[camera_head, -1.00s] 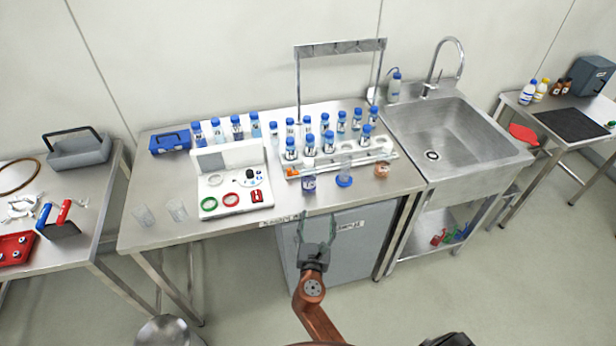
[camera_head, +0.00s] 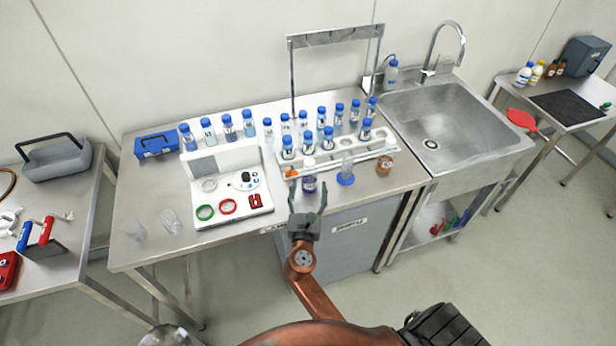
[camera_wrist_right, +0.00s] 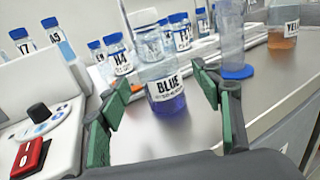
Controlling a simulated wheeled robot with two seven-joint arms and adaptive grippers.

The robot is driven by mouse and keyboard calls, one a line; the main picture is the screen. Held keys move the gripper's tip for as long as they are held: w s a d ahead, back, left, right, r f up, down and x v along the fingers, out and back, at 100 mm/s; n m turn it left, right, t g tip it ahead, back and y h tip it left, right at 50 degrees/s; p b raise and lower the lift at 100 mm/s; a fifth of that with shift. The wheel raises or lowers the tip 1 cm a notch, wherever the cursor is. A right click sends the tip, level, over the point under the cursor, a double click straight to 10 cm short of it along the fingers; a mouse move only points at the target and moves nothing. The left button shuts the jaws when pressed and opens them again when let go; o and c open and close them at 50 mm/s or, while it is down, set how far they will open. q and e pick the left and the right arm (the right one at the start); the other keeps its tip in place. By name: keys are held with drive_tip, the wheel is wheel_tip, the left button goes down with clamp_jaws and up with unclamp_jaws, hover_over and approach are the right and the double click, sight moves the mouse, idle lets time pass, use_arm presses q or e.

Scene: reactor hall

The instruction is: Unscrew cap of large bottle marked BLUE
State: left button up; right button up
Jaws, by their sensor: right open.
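The large bottle marked BLUE (camera_wrist_right: 165,95) stands upright near the front edge of the bench, clear with blue-violet liquid low inside. It also shows in the head view (camera_head: 310,184). Its whitish cap (camera_wrist_right: 145,19) is at the top of the right wrist view and also shows in the head view (camera_head: 309,162). My right gripper (camera_head: 308,190) is open and empty. In the right wrist view its green-padded fingers (camera_wrist_right: 163,88) show on either side of the bottle; I cannot tell whether they touch it. My left gripper is not in view.
A white rack (camera_head: 340,161) with several blue-capped vials stands behind the bottle. A clear cylinder with a blue base (camera_head: 345,179) and an orange jar marked YE... (camera_head: 384,165) stand to its right. A white device (camera_head: 235,207) is at left. The sink (camera_head: 445,125) lies further right.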

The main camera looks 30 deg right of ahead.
sight(309, 182)
drive_tip(key=x, duration=0.4)
drive_tip(key=shift+w+r, duration=0.35)
drive_tip(key=shift+w+d, duration=0.15)
drive_tip(key=shift+d, duration=0.1)
drive_tip(key=c, duration=0.8)
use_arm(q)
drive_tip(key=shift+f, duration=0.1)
use_arm(e)
drive_tip(key=c, duration=0.5)
